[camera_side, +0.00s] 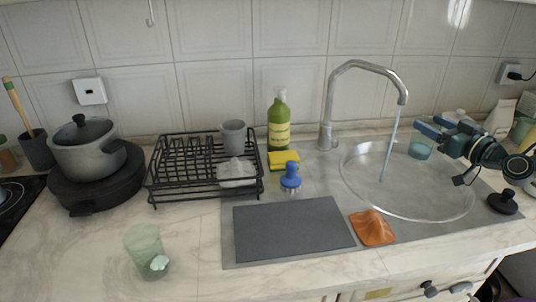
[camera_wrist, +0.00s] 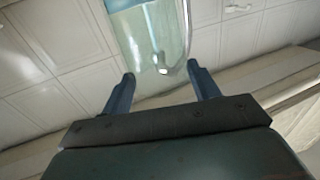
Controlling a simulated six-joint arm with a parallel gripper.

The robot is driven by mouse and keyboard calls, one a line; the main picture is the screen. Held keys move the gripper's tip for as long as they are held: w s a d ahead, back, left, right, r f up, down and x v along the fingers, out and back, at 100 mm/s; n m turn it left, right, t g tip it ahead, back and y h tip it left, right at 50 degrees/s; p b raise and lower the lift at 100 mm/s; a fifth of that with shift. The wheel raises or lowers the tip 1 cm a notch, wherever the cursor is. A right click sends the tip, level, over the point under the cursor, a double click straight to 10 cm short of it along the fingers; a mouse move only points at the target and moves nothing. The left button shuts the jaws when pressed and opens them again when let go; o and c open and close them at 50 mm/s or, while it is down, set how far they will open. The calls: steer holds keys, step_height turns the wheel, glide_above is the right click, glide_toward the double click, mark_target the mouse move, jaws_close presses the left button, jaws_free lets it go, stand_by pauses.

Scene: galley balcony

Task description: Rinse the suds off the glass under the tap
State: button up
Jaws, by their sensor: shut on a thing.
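My gripper (camera_side: 428,131) is at the right, over the right part of the round sink basin (camera_side: 437,213). It is shut on a blue-green clear glass (camera_side: 420,151), held above the basin. In the wrist view the glass (camera_wrist: 147,32) shows between my two fingers (camera_wrist: 160,82), with a small white spot near its lower end; I cannot tell if that is suds. The tap (camera_side: 372,66) is running. Its thin water stream (camera_side: 391,145) falls into the basin, left of the held glass and apart from it in the side view.
A second, greenish glass (camera_side: 143,243) with a white lump stands at the front left. A dish rack (camera_side: 178,180) holds a grey cup (camera_side: 232,137). A green bottle (camera_side: 278,125), blue brush (camera_side: 290,177), orange cloth (camera_side: 372,228) and black plug (camera_side: 503,202) are around the sink.

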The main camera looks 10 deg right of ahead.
steer(key=shift+s+d+r, duration=0.1)
steer(key=shift+s+r, duration=0.7)
steer(key=shift+s, duration=0.2)
steer(key=shift+s+r, duration=0.75)
steer(key=shift+s, duration=0.2)
steer(key=shift+f, duration=0.1)
step_height(320, 180, down, 6)
steer(key=m+h, duration=0.3)
steer(key=h, duration=0.1)
steer(key=shift+s+d+f+t+h, duration=0.25)
steer(key=shift+s+d+t+h, duration=0.05)
steer(key=shift+s, duration=0.05)
